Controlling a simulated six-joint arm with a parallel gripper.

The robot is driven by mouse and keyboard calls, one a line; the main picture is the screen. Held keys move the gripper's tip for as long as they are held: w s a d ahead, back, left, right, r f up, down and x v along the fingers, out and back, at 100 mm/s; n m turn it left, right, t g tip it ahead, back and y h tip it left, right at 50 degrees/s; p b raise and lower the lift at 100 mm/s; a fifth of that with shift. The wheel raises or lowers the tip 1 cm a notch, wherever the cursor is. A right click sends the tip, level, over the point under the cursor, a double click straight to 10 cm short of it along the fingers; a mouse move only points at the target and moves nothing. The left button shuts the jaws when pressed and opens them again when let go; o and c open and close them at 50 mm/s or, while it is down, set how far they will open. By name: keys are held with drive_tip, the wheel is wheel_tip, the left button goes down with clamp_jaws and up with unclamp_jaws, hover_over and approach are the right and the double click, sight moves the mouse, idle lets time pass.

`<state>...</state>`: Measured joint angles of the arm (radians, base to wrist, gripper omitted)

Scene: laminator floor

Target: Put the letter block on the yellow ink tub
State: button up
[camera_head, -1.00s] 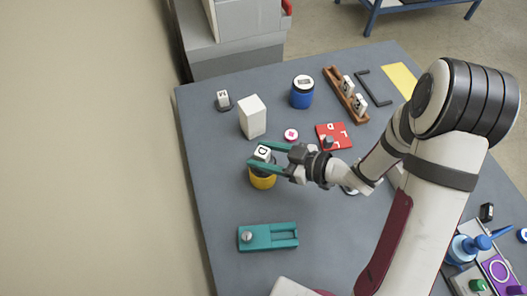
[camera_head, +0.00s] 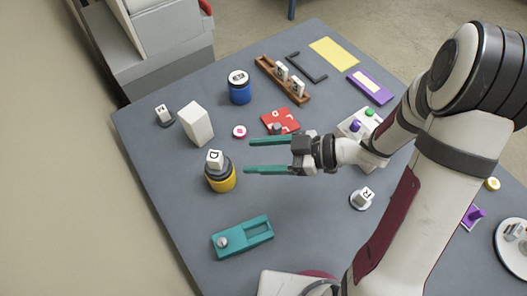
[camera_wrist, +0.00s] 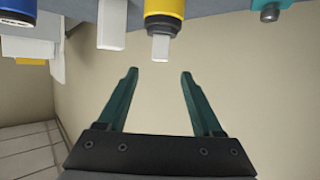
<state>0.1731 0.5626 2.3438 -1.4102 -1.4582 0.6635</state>
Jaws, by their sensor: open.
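The yellow ink tub (camera_head: 221,181) stands on the grey table, left of the middle, with a dark grey top. The white letter block (camera_head: 215,159), marked D, sits on top of the tub. In the wrist view the tub (camera_wrist: 164,8) and the block (camera_wrist: 160,47) show at the top edge, past the fingertips. My gripper (camera_head: 248,156) is open and empty, with its teal fingers pointing left toward the block. The fingertips are to the right of the block, with a gap between. The wrist view shows the open fingers (camera_wrist: 159,72) with nothing between them.
A white box (camera_head: 196,124) and a blue tub (camera_head: 239,90) stand behind the yellow tub. A red plate (camera_head: 281,120) lies behind my gripper. A teal fixture (camera_head: 242,238) lies in front. Table space between tub and fixture is clear.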

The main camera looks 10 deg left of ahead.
drive_tip(key=w+d+r+m+t+h, duration=0.1)
drive_tip(key=w+d+m+t+h, duration=0.5)
drive_tip(key=w, duration=0.4)
drive_tip(key=d+r+m+t+h, duration=0.1)
drive_tip(key=d+r+m+h, duration=0.1)
drive_tip(key=d+m+h, duration=0.35)
drive_tip(key=d+r+m+t+h, duration=0.1)
drive_tip(key=d+r+m+h, duration=0.2)
drive_tip(key=d, duration=0.6)
drive_tip(key=s+m+g, duration=0.5)
drive_tip(key=s+m, duration=0.1)
drive_tip(key=s, duration=0.9)
drive_tip(key=s+a+r+m+g+y, duration=0.1)
drive_tip(key=s+a+m+g+y, duration=0.1)
drive_tip(key=s+a, duration=0.6)
drive_tip(key=shift+s+m+g+y, duration=0.35)
drive_tip(key=shift+s+m+g, duration=0.25)
drive_tip(key=shift+s, duration=0.3)
